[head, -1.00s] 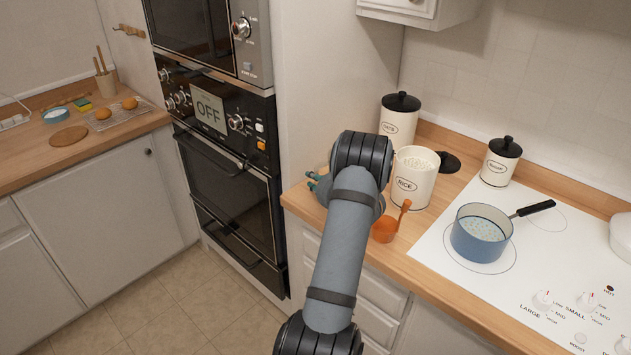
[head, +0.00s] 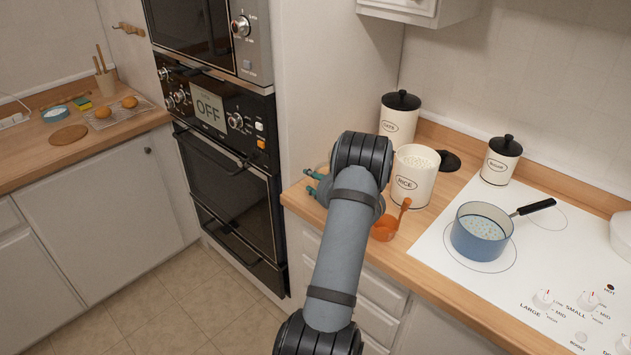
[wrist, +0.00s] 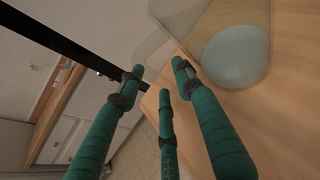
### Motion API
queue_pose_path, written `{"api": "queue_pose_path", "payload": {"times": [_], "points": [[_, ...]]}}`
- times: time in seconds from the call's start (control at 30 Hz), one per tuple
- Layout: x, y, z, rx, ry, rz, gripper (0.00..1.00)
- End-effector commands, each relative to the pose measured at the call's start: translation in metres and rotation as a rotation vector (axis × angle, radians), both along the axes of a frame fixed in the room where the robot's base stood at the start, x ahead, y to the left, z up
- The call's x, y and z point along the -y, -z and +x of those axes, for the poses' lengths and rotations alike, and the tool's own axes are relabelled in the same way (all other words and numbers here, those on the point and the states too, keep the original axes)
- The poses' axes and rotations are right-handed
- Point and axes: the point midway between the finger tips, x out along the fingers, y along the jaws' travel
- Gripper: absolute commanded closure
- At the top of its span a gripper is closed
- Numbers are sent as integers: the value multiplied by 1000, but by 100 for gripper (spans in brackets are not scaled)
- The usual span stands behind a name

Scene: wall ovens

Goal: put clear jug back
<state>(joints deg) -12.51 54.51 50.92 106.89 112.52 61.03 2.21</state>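The clear jug (wrist: 236,52) stands on the wooden counter at the upper right of the wrist view, with a pale bluish round base. A clear part that looks like its handle reaches left towards my fingertips. My gripper (wrist: 155,75) has its green fingers spread apart near this part, with nothing seen clamped between them. I cannot tell whether any finger touches the jug. In the head view my gripper (head: 310,182) is at the counter's left end beside the oven wall. My own arm hides most of the jug there.
The rice canister (head: 412,188) and an orange scoop (head: 384,229) stand right of my arm. Behind is another lidded canister (head: 398,126). A blue pot (head: 478,240) sits on the white hob. The wall oven (head: 228,190) is close on the left.

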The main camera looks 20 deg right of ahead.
Motion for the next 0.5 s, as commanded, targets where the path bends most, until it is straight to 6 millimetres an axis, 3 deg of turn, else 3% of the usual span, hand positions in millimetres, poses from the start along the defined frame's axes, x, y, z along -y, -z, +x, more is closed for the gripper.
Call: {"api": "queue_pose_path", "payload": {"times": [0.17,0.5], "points": [[1,-4,-6,0,1,1,65],[1,-30,-70,2,4,-2,65]]}}
